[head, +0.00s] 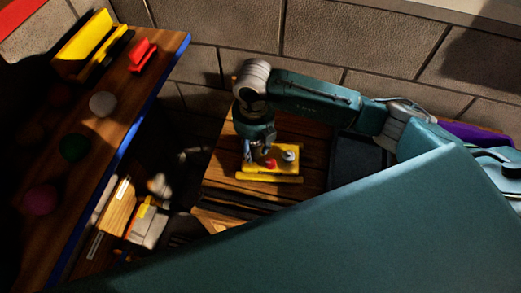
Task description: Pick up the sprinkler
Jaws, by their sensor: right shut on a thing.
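A yellow sprinkler-like object (269,178) with a red part and a round grey part lies on a wooden surface (219,172) in the middle of the head view. My right gripper (257,156) comes down over it from above, at its upper left part. It is shut on the sprinkler; the fingertips are small and dark, and partly hide the contact. I cannot tell whether the sprinkler touches the wood or is slightly raised. My left gripper is not in view.
A wooden shelf with a blue edge (186,50) on the left bears several balls, a yellow object (82,44) and a red one (142,54). A dark tray (357,162) lies right of the sprinkler. Cluttered items stand lower left. A block wall (350,38) closes the back.

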